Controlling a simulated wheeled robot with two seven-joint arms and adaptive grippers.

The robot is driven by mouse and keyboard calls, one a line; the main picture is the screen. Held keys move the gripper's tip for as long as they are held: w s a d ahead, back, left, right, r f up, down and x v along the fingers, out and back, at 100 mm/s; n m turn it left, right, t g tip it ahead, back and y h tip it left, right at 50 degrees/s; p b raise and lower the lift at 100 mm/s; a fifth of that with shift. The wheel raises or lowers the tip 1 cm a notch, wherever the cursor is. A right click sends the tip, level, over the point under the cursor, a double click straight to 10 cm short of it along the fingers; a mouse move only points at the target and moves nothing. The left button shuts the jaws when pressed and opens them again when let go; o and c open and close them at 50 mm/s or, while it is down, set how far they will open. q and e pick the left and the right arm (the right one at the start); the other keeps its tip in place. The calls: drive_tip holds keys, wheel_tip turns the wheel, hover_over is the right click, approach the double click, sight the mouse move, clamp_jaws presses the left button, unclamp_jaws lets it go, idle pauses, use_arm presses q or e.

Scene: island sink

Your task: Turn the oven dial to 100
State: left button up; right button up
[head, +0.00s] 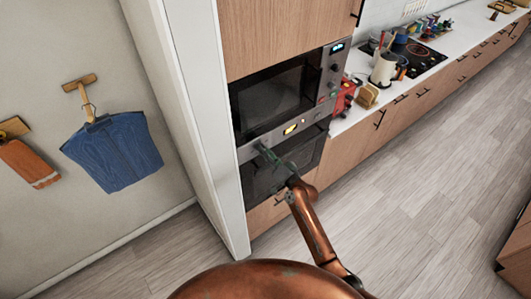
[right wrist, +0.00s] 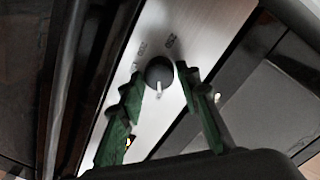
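The lower oven (head: 308,151) is built into a tall wooden cabinet; its steel control panel (head: 312,118) has a lit display. In the right wrist view the round dark oven dial (right wrist: 160,70) sits on the steel panel (right wrist: 190,33), its pale pointer toward the bottom of the picture. My right gripper (head: 268,155) is at the left part of the panel. Its green fingers, also in the right wrist view (right wrist: 160,76), are open with the dial between their tips, small gaps showing on both sides. My left gripper is out of view.
An upper oven (head: 280,95) with its own knobs sits above. A counter (head: 355,110) with a red appliance (head: 344,97), a white kettle (head: 384,68) and a cooktop (head: 417,55) runs to the right. A blue garment (head: 115,152) hangs on the left wall. The floor is clear.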

drive_tip(key=shift+o, duration=1.4)
drive_tip(key=shift+s+d+f, duration=0.1)
drive_tip(key=shift+s+d, duration=0.1)
drive_tip(key=v, duration=1.1)
drive_tip(key=shift+s, duration=0.25)
drive_tip(key=shift+d, duration=0.1)
